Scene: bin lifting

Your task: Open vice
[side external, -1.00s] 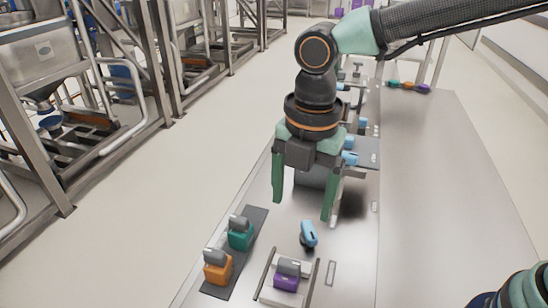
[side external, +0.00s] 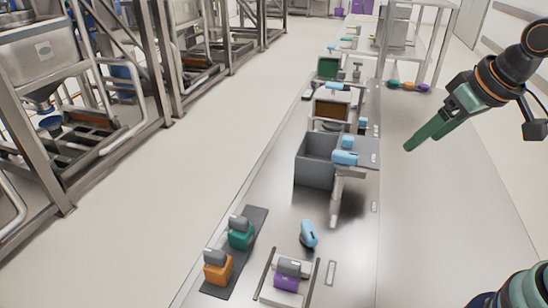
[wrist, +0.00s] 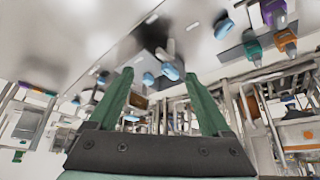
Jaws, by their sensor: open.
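My gripper (side external: 408,146) hangs over the bare right part of the bench, pointing down-left, its green fingers overlapping from the side. In the wrist view the fingers (wrist: 157,76) are spread with nothing between them. A grey open-topped bin (side external: 314,172) stands mid-bench, well left of my gripper. Beside it, a metal fixture with a grey plate (side external: 368,152) carries blue handles (side external: 345,158); it may be the vice, but I cannot tell. The blue handles also show beyond the fingers in the wrist view (wrist: 170,72).
A separate blue-handled piece (side external: 308,234) lies at the front. Teal (side external: 240,238) and orange (side external: 217,270) blocks stand on a dark strip (side external: 257,220); a purple block (side external: 286,281) sits between rails. More fixtures line the back. The bench's right side (side external: 440,200) is mostly clear.

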